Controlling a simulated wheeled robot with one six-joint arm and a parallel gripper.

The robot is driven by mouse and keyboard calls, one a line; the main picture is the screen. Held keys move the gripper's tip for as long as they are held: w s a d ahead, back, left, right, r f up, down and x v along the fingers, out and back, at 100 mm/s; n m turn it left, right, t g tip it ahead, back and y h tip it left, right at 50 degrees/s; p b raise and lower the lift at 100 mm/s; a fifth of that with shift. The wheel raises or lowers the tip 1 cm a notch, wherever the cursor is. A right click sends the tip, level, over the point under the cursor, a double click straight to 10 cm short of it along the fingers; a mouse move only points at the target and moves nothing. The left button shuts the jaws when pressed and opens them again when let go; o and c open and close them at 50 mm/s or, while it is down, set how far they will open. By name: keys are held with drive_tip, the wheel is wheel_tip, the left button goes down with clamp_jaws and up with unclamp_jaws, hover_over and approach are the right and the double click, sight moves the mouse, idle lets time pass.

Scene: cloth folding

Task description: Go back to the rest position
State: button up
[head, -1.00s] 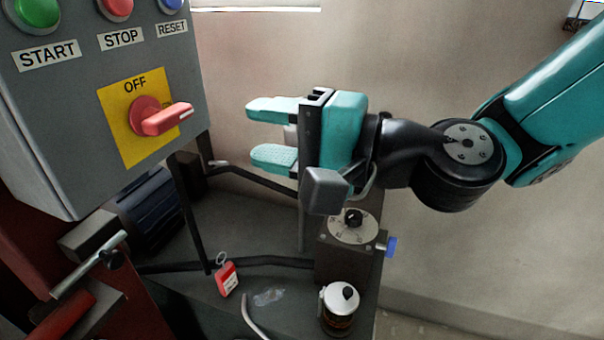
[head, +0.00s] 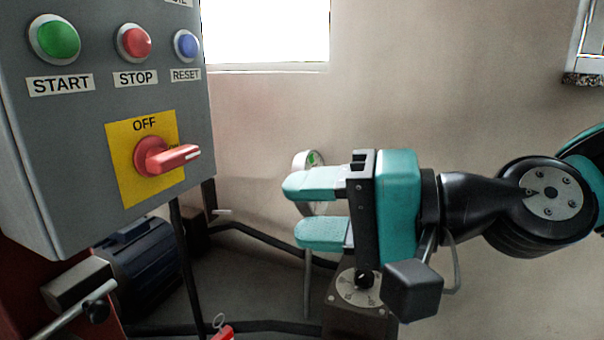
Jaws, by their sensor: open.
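My gripper (head: 318,209) is in the middle of the head view, pointing left. Its two teal fingers are apart with nothing between them. It hangs in the air to the right of the grey control box (head: 70,180), clear of it. On the box a red rotary switch (head: 165,156) sits on a yellow plate (head: 125,180) marked OFF, its handle pointing right. My arm comes in from the right edge.
Green (head: 56,39), red (head: 134,41) and blue (head: 186,44) buttons sit on the box. A round gauge (head: 303,160) is partly hidden behind my fingers. A block with a dial (head: 358,289) stands below my gripper. A dark motor (head: 155,265) is lower left. Bare wall lies behind.

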drive_tip(key=s+d+f+n+g+h, duration=0.3)
drive_tip(key=s+d+f+n+h, duration=0.1)
drive_tip(key=d+f+n+h, duration=0.15)
drive_tip(key=s+d+f+n+g+h, duration=0.2)
drive_tip(key=s+d+f+n+h, duration=0.15)
drive_tip(key=d+f+h, duration=0.3)
drive_tip(key=a+p+v, duration=0.2)
drive_tip(key=p+v, duration=1)
drive_tip(key=shift+w+a+r+y+p, duration=0.2)
drive_tip(key=shift+r+y+p, duration=0.15)
drive_tip(key=shift+r, duration=0.35)
drive_tip(key=shift+s+a, duration=0.1)
